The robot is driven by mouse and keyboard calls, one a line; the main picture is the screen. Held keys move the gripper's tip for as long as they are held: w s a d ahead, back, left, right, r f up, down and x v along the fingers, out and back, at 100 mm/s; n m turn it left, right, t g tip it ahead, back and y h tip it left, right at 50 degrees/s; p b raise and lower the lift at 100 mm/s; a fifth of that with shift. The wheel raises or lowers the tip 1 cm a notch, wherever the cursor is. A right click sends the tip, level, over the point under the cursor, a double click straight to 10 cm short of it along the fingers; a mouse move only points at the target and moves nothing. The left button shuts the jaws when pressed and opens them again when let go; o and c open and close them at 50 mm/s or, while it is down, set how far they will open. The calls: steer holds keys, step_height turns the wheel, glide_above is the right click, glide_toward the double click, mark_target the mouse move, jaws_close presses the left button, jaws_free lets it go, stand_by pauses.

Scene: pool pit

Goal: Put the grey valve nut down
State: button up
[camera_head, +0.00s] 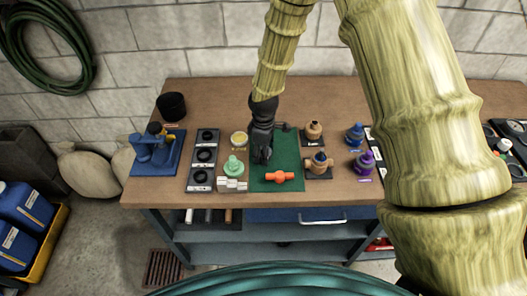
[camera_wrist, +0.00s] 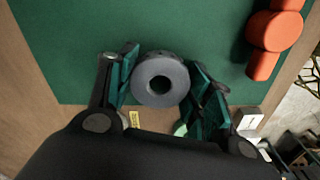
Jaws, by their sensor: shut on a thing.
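The grey valve nut (camera_wrist: 160,58) is a thick ring with a dark round hole, seen between my fingers in the wrist view. My gripper (camera_wrist: 164,84) is shut on it, one teal-padded finger at each side. Behind the nut lies the green mat (camera_wrist: 60,40); I cannot tell whether the nut touches it. In the head view my gripper (camera_head: 262,155) points down over the left part of the green mat (camera_head: 291,150), and the nut is not clearly visible there. An orange valve piece (camera_head: 279,176) lies on the mat's front part and shows in the wrist view (camera_wrist: 270,40).
Left of the mat on the wooden bench (camera_head: 230,93) stand a light green fitting (camera_head: 233,167), white blocks (camera_head: 231,184) and a tray of black rings (camera_head: 203,158). Right of it are brown fittings (camera_head: 319,162) and purple-blue bottles (camera_head: 364,161). The mat's middle is clear.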

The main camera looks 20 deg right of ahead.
steer(key=shift+s+f, duration=0.1)
steer(key=shift+f, duration=0.05)
steer(key=o, duration=1.1)
steer(key=shift+f, duration=0.15)
steer(key=shift+r, duration=0.7)
steer(key=shift+r+b, duration=1.65)
steer(key=shift+r, duration=4.35)
